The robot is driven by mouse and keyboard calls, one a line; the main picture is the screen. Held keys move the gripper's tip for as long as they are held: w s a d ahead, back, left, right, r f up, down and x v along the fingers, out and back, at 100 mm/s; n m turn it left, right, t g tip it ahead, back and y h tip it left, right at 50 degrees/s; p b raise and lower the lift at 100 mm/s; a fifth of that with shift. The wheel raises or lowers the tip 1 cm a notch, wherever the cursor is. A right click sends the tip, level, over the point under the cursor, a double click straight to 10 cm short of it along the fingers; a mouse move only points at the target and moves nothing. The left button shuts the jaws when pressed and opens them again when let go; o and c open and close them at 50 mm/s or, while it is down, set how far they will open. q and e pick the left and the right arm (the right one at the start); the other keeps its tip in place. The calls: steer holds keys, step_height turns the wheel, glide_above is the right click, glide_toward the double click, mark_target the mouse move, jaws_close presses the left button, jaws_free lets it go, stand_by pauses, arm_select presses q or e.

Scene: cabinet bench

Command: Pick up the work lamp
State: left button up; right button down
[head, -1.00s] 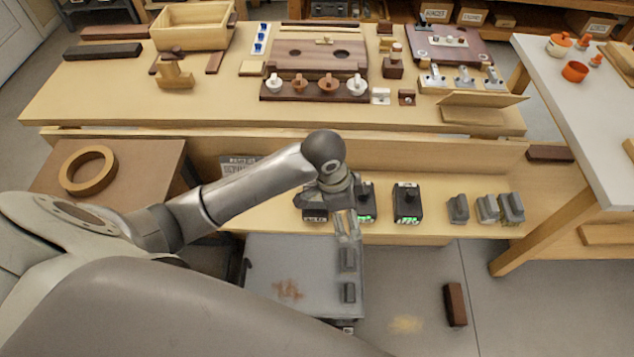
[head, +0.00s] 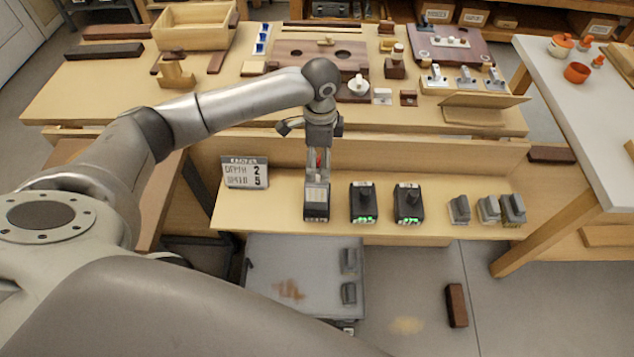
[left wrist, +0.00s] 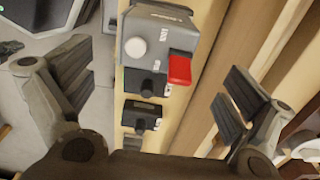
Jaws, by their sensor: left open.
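What looks like the work lamp (left wrist: 160,42) is a grey box with a round white spot and a red part on one side. In the head view the lamp (head: 316,195) stands on the low wooden shelf, at the left end of a row of black units. My left gripper (head: 318,172) points down over it and partly hides it. In the left wrist view the gripper (left wrist: 155,100) is open, its fingers wide apart with the lamp between their lines. I cannot tell from the frames whether they touch it. My right gripper is not in view.
Two black units with green lights (head: 362,203) (head: 408,204) stand close to the right of the lamp. Several grey blocks (head: 489,209) are farther right. A number sign (head: 245,172) stands to the left. The upper bench edge (head: 420,128) rises behind. A grey cart (head: 270,255) is below.

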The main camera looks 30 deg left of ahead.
mark_target(317, 171)
arm_select(q)
steer(key=shift+s+a+f+p, duration=0.1)
steer(key=shift+s+f+p, duration=0.1)
steer(key=shift+f, duration=1.35)
steer(key=shift+s+a+f+p, duration=0.1)
steer(key=shift+f+p, duration=0.05)
steer(key=shift+f, duration=1.4)
steer(key=shift+w, duration=0.1)
steer(key=c, duration=1.3)
